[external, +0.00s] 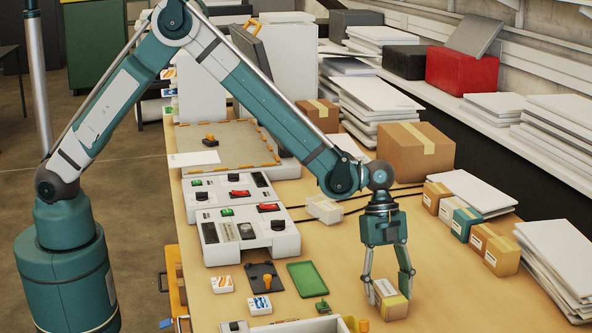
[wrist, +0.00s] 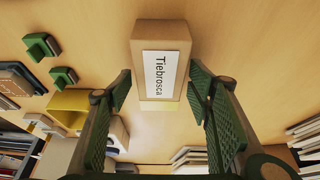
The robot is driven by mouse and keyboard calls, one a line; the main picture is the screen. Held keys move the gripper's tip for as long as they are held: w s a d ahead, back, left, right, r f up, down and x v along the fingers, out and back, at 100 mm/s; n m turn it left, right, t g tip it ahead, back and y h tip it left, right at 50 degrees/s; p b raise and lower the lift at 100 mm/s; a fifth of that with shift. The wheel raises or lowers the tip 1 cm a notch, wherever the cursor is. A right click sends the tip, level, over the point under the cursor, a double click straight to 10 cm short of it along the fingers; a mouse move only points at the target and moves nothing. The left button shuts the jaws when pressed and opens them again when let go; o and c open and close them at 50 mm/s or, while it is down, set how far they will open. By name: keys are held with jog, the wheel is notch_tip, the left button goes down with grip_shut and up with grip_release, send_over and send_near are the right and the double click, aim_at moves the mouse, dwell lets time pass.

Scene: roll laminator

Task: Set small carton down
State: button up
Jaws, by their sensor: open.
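The small carton (external: 391,299) is a brown box with a yellowish tape strip and a white label, resting on the wooden table near the front. In the wrist view the carton (wrist: 161,55) shows its label reading "Tiebrosca". My gripper (external: 390,287) points down over it, with one finger on each side. In the wrist view my gripper (wrist: 160,90) is open, with gaps showing between the green finger pads and the carton. The carton's underside is hidden.
Several small cartons (external: 467,224) stand in a row to the right, beside paper stacks (external: 560,250). A large carton (external: 415,150) stands behind. A control panel (external: 245,225), a green tray (external: 307,277) and small parts lie to the left. Table around the small carton is mostly clear.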

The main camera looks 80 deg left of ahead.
jog(key=v, duration=1.2)
dwell(0.4)
jog(key=shift+a, duration=0.1)
jog(key=s+a+r+n+t+y, duration=0.3)
jog(key=s+a+r+n, duration=0.6)
jog(key=s+a+r, duration=1)
jog(key=s+a+f+n+t, duration=0.1)
jog(key=s+a+n, duration=0.3)
jog(key=s+a, duration=0.4)
jog(key=s+a+n+t+y, duration=0.1)
jog(key=s+a+n+t, duration=0.2)
jog(key=s, duration=1.3)
jog(key=a+n, duration=0.2)
jog(key=a, duration=0.3)
jog(key=shift+a+f, duration=0.15)
jog(key=shift+f, duration=0.25)
